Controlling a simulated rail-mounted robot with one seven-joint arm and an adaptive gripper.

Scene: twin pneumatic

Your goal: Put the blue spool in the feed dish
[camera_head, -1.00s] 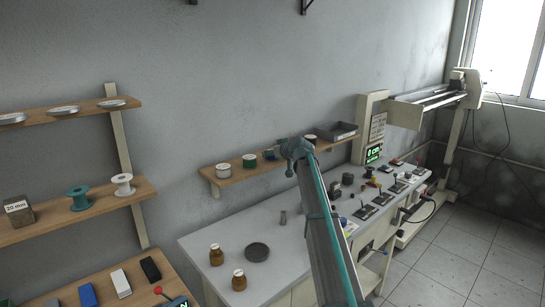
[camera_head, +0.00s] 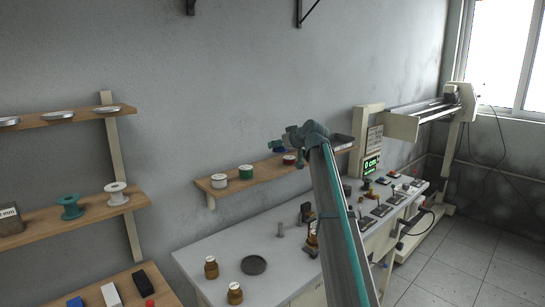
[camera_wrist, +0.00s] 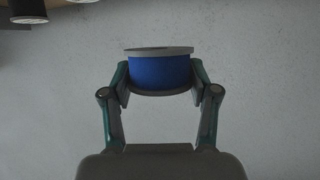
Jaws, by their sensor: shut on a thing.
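The blue spool (camera_wrist: 159,72), with grey rims, is held between the two fingertips of my gripper (camera_wrist: 160,78) in the wrist view. In the head view my gripper (camera_head: 283,145) is above the wall shelf, and the blue spool (camera_head: 279,150) shows as a small blue patch at it, partly hidden by the fingers. A round dark dish (camera_head: 254,265), which looks like the feed dish, lies on the grey bench below and to the left. It appears empty and is well apart from the gripper.
The wall shelf (camera_head: 213,188) bears a white spool (camera_head: 219,181), a green spool (camera_head: 246,172), a red one (camera_head: 290,159) and a dark tray (camera_head: 343,139). Two brown bottles (camera_head: 211,267) stand beside the dish. Switches and devices crowd the bench's right part.

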